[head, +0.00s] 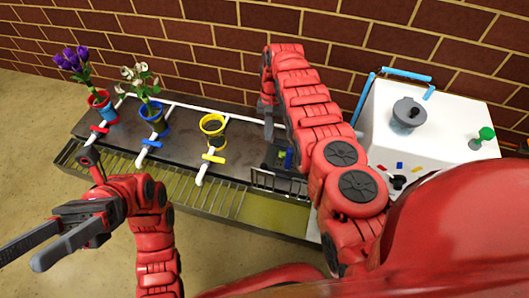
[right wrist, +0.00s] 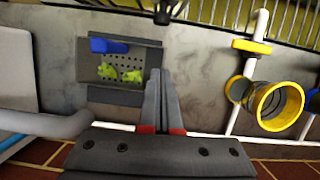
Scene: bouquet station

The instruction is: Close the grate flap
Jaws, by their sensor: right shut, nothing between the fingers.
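The grate flap (head: 279,183) is a dark barred panel at the right end of the grating along the bench front in the head view. It appears raised, with the olive trough (head: 287,219) uncovered in front of it. My right gripper (head: 268,135) points down over the bench behind the flap, apart from it. In the right wrist view its fingers (right wrist: 158,75) are together and empty. Dark bars show at the top edge there, only partly in view. My left gripper (head: 20,262) is at the lower left, fingers apart and empty, away from the bench.
A perforated dark tray (right wrist: 122,88) with green bits and a blue piece lies beside my right fingers. A yellow ring holder (head: 213,126), blue pot (head: 153,119) and red pot (head: 101,106) with flowers stand left. A white machine (head: 425,125) stands right; a brick wall is behind.

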